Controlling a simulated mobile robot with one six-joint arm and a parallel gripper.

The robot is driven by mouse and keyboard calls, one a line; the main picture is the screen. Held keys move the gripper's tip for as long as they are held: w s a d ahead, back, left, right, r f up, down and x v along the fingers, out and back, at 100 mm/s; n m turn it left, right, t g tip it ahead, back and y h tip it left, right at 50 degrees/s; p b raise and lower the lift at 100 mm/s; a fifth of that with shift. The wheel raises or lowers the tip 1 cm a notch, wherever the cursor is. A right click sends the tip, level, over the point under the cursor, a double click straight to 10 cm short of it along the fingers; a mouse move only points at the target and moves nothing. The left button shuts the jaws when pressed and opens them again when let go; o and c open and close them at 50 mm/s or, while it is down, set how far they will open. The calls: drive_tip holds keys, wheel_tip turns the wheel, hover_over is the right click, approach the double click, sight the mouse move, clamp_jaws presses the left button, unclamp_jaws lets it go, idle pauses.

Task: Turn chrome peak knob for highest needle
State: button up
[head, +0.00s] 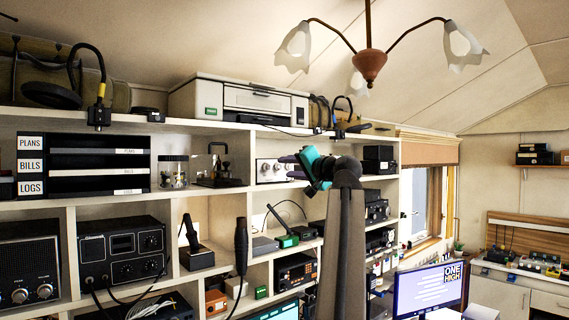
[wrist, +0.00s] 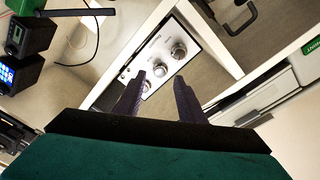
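A white-faced unit (wrist: 163,40) with several chrome knobs sits in a cubby; in the head view its left part (head: 265,171) shows behind my fingers. In the wrist view, an upper knob (wrist: 178,51), a middle knob (wrist: 159,69) and a lower knob (wrist: 145,87) lie in a slanted row. Their labels are too small to read, so I cannot tell which is the peak knob. My gripper (wrist: 157,79) is open, with dark purple fingers spread before the panel. The middle knob appears between the fingertips; contact cannot be told. No needle is readable.
Shelf boards and dividers (wrist: 215,42) frame the cubby closely. A black-handled object (wrist: 237,15) stands in the neighbouring cubby. In the head view, a black radio (head: 122,250), a letter tray (head: 98,163) and a handheld microphone (head: 241,246) fill nearby shelves. A lamp (head: 369,66) hangs above.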

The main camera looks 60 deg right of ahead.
sight(280, 167)
drive_tip(key=shift+p+x, duration=0.5)
drive_tip(key=shift+x, duration=1.2)
clamp_jaws()
